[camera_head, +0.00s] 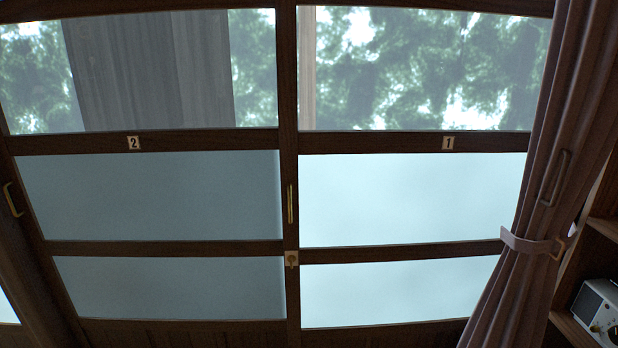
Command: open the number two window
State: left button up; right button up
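The number two window (215,140) is the left sliding panel, with a dark wood frame and a small "2" plate (134,143) on its upper crossbar. A brass handle (13,199) is on its left edge. The number one window (370,143) is the panel at right, with a "1" plate (448,143). The two panels meet at a dark middle upright, which carries a narrow brass pull (290,204) and a small latch or lock plate (291,259). Both panels appear closed. Neither of my grippers shows in the head view.
A brown curtain (520,240), gathered by a tieback (530,242), hangs over the right edge of the number one window. Behind it at far right is a wooden shelf (575,332) with a white radio-like device (600,312). Nothing stands before the number two window.

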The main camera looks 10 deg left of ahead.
aim_at(154, 238)
jog(key=u, duration=1.35)
